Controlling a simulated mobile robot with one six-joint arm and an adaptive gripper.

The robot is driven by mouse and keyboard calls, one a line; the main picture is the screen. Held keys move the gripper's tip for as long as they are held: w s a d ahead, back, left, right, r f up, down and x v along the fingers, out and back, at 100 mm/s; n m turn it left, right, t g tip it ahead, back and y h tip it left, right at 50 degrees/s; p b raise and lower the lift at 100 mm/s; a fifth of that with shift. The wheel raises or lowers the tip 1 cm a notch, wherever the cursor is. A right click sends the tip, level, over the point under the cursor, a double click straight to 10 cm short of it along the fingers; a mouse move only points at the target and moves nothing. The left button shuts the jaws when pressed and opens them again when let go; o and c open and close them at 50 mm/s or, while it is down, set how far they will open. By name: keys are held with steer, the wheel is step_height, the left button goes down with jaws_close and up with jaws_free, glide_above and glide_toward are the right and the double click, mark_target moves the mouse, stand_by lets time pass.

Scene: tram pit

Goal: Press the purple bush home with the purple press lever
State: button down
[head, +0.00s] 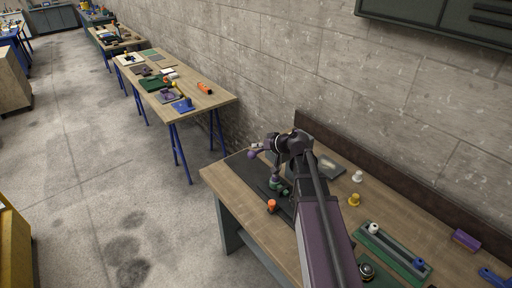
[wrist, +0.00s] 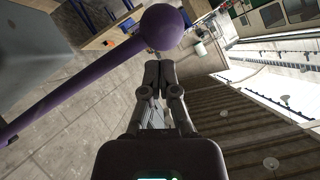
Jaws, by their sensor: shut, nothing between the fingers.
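The purple press lever (wrist: 95,75) crosses the upper left of the wrist view as a long bar ending in a round purple knob (wrist: 162,27). The knob also shows in the head view (head: 252,154), at the near bench's far end. My gripper (wrist: 160,68) is shut and empty. Its fingertips are just below the knob in the wrist picture; I cannot tell whether they touch it. In the head view my gripper (head: 258,147) is small and close to the knob. I cannot make out the purple bush; my arm hides part of the bench around the press.
An orange-topped piece (head: 271,205) and a green piece (head: 283,188) stand on a dark mat. White (head: 357,176) and yellow (head: 354,200) pieces, a green tray (head: 390,256) and a purple block (head: 466,240) are to the right. The wall runs behind the bench.

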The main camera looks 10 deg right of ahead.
steer(key=shift+w+d+r+p, duration=0.1)
steer(key=shift+w+r+p, duration=0.15)
steer(key=shift+r+p, duration=0.15)
steer(key=shift+w+r+p, duration=0.2)
steer(key=shift+r+p, duration=0.05)
steer(key=shift+r, duration=0.25)
steer(key=w+p+v, duration=0.1)
steer(key=p+v, duration=0.4)
steer(key=v, duration=0.5)
steer(key=shift+s+d+r, duration=0.15)
steer(key=shift+d+r, duration=0.1)
steer(key=shift+r, duration=0.25)
steer(key=c, duration=1.4)
jaws_free()
